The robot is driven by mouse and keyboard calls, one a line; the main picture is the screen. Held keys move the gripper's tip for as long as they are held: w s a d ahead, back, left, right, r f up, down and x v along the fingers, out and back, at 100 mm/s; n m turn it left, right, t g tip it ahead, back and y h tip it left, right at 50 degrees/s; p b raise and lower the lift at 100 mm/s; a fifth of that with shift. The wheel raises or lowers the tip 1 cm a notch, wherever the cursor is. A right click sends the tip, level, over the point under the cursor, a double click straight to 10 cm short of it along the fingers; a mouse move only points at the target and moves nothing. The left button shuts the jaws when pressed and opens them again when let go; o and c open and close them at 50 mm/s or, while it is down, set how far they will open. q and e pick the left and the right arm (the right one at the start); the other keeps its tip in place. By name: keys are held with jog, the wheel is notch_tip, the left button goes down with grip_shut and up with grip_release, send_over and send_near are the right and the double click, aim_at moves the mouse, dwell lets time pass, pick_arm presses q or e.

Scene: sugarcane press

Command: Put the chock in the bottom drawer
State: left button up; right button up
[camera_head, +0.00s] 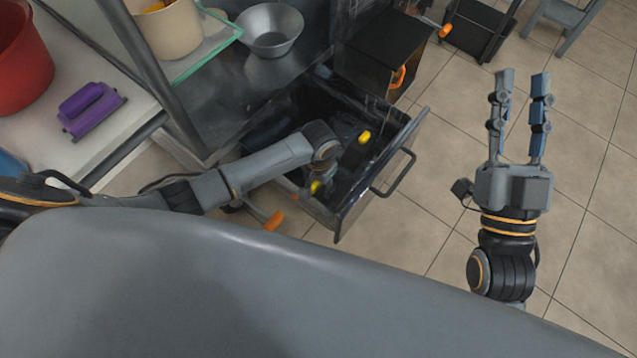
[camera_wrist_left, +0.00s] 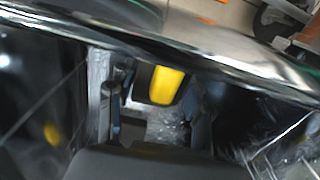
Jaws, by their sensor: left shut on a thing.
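The chock (camera_wrist_left: 167,86) shows as a yellow block with dark parts between my left gripper's fingers (camera_wrist_left: 155,112) in the left wrist view. In the head view, yellow (camera_head: 316,187) shows below my left wrist, inside the open drawer (camera_head: 408,132). My left gripper is shut on the chock, low in the drawer near its near side wall; its fingers are mostly hidden in the head view. The low drawer is dark, glossy and pulled out, with a bar handle (camera_head: 396,176) on its front. My right gripper (camera_head: 521,85) is open and empty above the floor.
Another yellow patch (camera_head: 364,137) shows in the drawer; I cannot tell whether it is a reflection. A metal bowl (camera_head: 270,28) stands on the press cabinet. A shelf with a purple tool (camera_head: 90,108) is at left.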

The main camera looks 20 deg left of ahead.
pick_arm(q)
jog(key=shift+f, duration=0.1)
jog(key=o, duration=1.4)
jog(key=shift+r, duration=0.3)
notch_tip(320, 180, up, 3)
jog(key=shift+p, duration=0.9)
notch_tip(320, 180, up, 3)
jog(key=shift+f+p, duration=0.15)
jog(key=shift+p, duration=0.5)
pick_arm(e)
notch_tip(320, 180, down, 11)
jog(key=w+d+g+h, duration=0.1)
jog(key=w+g+h, duration=0.15)
jog(key=g, duration=0.45)
pick_arm(q)
notch_tip(320, 180, up, 6)
jog(key=shift+f+p, duration=0.25)
jog(key=shift+p, duration=0.9)
jog(key=shift+r, duration=0.25)
pick_arm(e)
jog(key=s+d+f+g+h, duration=0.2)
jog(key=s+f+g, duration=0.4)
jog(key=f, duration=0.4)
jog(key=shift+s+d+f+m+g, duration=0.25)
jog(key=shift+d+m+g, duration=0.05)
jog(key=shift+d+g, duration=0.35)
